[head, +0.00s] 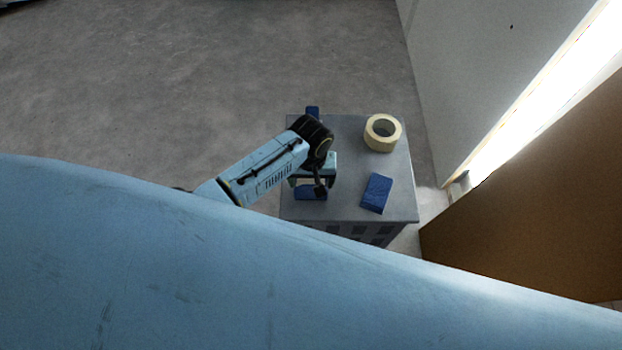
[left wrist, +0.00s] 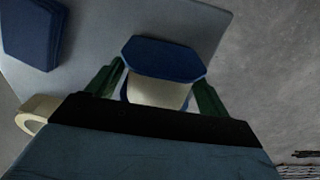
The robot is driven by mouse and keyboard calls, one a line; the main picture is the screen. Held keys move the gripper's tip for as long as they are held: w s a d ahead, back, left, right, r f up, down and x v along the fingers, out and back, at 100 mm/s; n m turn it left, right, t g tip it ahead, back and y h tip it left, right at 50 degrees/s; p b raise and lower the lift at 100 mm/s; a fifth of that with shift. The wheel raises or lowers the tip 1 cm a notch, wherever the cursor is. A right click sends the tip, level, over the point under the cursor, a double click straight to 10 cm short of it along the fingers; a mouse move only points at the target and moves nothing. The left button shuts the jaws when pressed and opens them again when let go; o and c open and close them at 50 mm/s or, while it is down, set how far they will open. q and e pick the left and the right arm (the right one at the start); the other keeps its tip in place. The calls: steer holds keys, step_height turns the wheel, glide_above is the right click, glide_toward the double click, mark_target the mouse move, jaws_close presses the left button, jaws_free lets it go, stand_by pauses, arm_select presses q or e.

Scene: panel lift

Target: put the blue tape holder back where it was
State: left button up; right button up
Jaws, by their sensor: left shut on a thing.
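My left gripper (head: 311,184) reaches over the left front part of the grey table and is shut on the blue tape holder (head: 308,194). In the left wrist view the holder (left wrist: 162,58) has a blue, cut-cornered end plate and a cream middle, with a green finger on each side of it. Part of the holder is hidden by the gripper. I cannot tell whether it touches the table top. My right gripper is not in view.
On the grey table (head: 345,210) stand a cream tape roll (head: 382,133) at the back right and a blue block (head: 376,193) at the front right. A brown panel (head: 530,190) rises at right.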

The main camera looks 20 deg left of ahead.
arm_select(q)
steer(key=o, duration=0.9)
steer(key=shift+r, duration=0.1)
step_height(320, 180, up, 12)
steer(key=p, duration=0.3)
steer(key=shift+p, duration=0.4)
